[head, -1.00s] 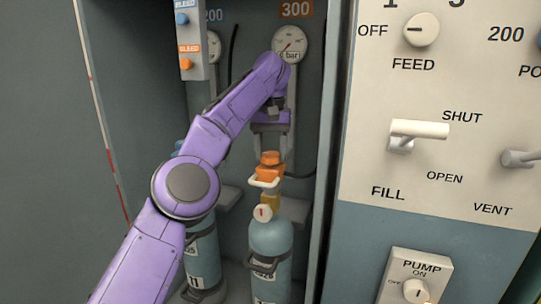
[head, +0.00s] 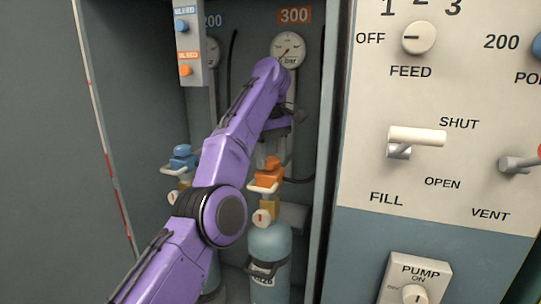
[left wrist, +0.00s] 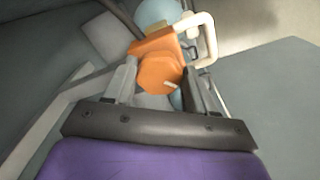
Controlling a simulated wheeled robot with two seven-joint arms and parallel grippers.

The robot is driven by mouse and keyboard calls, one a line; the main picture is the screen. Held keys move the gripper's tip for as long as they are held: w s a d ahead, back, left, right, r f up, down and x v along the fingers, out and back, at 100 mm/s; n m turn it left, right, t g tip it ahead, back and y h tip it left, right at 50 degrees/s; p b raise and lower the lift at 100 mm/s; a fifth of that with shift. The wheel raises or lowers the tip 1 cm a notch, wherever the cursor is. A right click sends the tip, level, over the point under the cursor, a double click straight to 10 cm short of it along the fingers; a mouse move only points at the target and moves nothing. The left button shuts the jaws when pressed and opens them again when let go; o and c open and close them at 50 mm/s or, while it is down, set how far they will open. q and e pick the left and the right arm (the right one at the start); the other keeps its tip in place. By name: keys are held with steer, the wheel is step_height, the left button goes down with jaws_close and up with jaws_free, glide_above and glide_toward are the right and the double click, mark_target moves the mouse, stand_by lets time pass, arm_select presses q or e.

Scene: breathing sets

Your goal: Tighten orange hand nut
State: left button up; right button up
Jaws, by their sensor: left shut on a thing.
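The orange hand nut (head: 267,179) sits on top of the blue cylinder (head: 269,246) under the 300 gauge, above a brass valve and a white handle. In the left wrist view the nut (left wrist: 160,72) lies between the two grey fingers of my left gripper (left wrist: 163,88), which is shut on it. In the head view my left gripper (head: 271,150) comes down on the nut from above, and my purple wrist partly hides the fingers. My right gripper is not in view.
A second cylinder with a blue hand nut (head: 183,158) stands to the left, partly behind my arm. The 300 gauge (head: 288,50) hangs above. The control panel (head: 440,130) with its levers closes the right side. A bleed box (head: 189,45) is at upper left.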

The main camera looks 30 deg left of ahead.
mark_target(271, 160)
arm_select(q)
steer(key=shift+f+n, duration=0.1)
steer(key=shift+n, duration=0.5)
stand_by(0.3)
steer(key=o, duration=1)
steer(key=shift+o, duration=0.2)
step_height(271, 160, up, 11)
steer(key=p, duration=1)
steer(key=shift+f+p, duration=0.2)
steer(key=shift+p, duration=0.1)
